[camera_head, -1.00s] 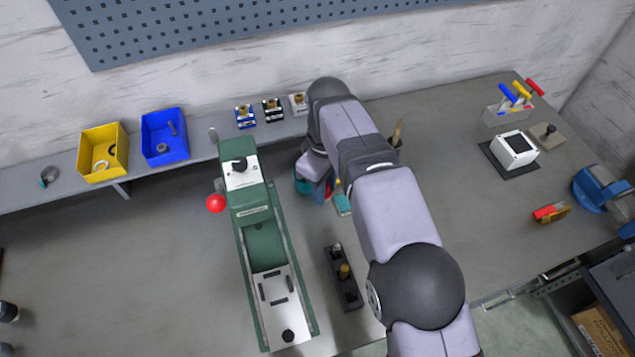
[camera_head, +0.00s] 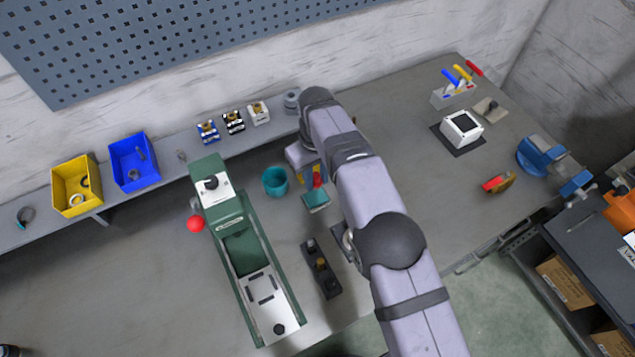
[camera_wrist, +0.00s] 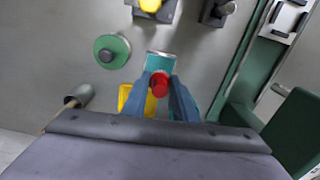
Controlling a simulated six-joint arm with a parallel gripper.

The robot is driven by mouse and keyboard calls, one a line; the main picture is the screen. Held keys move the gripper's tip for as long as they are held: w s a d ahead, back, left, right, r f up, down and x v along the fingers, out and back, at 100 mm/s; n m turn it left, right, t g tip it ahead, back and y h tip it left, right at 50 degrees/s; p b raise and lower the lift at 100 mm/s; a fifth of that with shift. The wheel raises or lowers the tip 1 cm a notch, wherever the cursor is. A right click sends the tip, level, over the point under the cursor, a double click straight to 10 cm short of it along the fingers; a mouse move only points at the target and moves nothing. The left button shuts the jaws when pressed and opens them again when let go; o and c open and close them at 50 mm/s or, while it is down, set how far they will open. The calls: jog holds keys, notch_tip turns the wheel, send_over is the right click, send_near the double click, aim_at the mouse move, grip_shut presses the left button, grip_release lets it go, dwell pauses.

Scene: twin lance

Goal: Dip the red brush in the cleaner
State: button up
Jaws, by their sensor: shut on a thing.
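My gripper (camera_wrist: 160,88) has its two blue-grey fingers shut on the red brush, seen end-on as a round red handle (camera_wrist: 158,84) in the wrist view. In the head view the red brush (camera_head: 317,181) hangs below my wrist. Just in front of it is a square teal-topped item (camera_head: 316,201); its teal face (camera_wrist: 160,62) also shows beyond the brush in the wrist view. A teal cup (camera_head: 275,181) stands to the left. No label shows which of the two is the cleaner. The brush's lower end is hidden, so contact cannot be told.
A green machine (camera_head: 246,250) with a red knob stands on the left. A black block with pegs (camera_head: 321,270) lies in front. A yellow item (camera_wrist: 125,97) is beside my fingers, with a green disc (camera_wrist: 112,51) beyond.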

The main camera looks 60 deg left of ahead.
aim_at(316, 198)
jog(key=shift+a+m, duration=0.15)
jog(key=shift+m, duration=0.85)
jog(key=shift+f, duration=0.15)
jog(key=shift+f+b, duration=1.75)
jog(key=shift+f, duration=1.1)
jog(key=shift+f+b, duration=0.6)
dwell(0.4)
jog(key=shift+r, duration=0.1)
jog(key=shift+r+p, duration=2.2)
jog(key=shift+r, duration=1.3)
